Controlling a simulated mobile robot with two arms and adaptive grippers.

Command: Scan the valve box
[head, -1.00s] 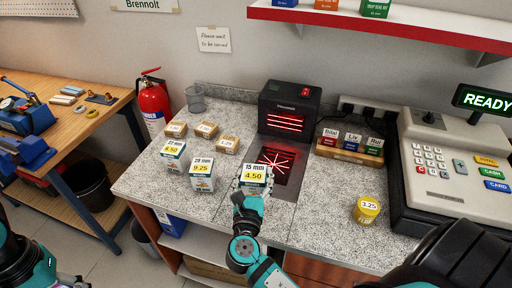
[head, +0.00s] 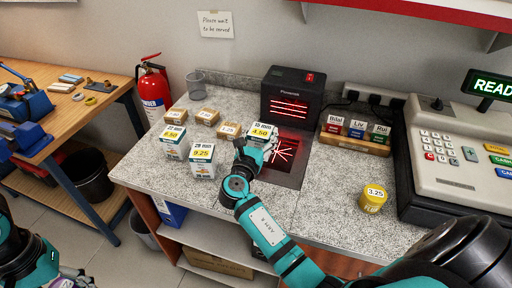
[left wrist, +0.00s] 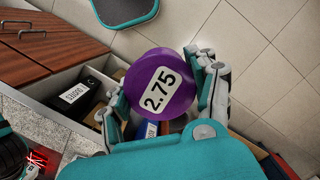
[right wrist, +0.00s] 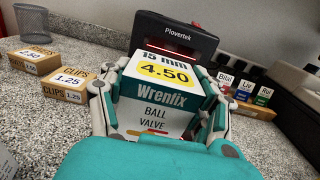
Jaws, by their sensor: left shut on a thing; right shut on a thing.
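The white and yellow 15 mm ball valve box (head: 262,131), priced 4.50, is held up in front of the black scanner (head: 291,92), above the left part of its red-lit window (head: 285,152). My right gripper (head: 256,150) is shut on it. In the right wrist view the box (right wrist: 166,92) sits between the fingers, its label readable, with the scanner (right wrist: 172,42) close behind; I cannot tell if they touch. My left gripper (left wrist: 165,95) is shut on a purple round tin (left wrist: 158,90) marked 2.75, held out over the floor in front of the cabinet.
A yellow tin (head: 373,199) is at the right, by the till (head: 455,150). A rack of small boxes (head: 352,143) is right of the scanner. The front counter middle is clear.

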